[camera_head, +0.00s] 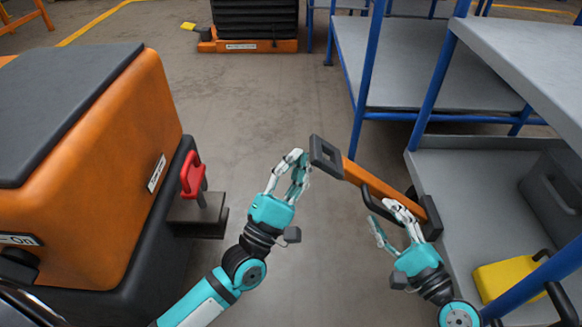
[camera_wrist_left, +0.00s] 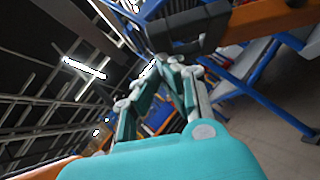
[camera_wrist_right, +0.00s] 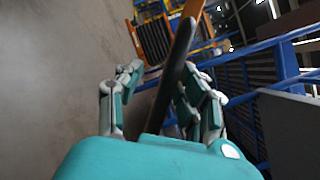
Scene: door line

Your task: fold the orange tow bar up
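The orange tow bar (camera_head: 362,180) runs from a black mount (camera_head: 431,217) on the blue-framed cart at right to a black loop end (camera_head: 325,158). It stands out from the cart, sloped. A curved black handle (camera_head: 378,203) sits along its near side. My right gripper (camera_head: 386,214) is at this handle. In the right wrist view, the black handle (camera_wrist_right: 178,62) passes between its parted fingers. My left gripper (camera_head: 301,156) is just left of the loop end.
An orange tugger (camera_head: 90,190) with a red coupling part (camera_head: 193,174) stands at left. The cart's grey deck (camera_head: 455,180) carries a dark crate (camera_head: 556,192) and a yellow item (camera_head: 508,273). Floor between tugger and cart is clear.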

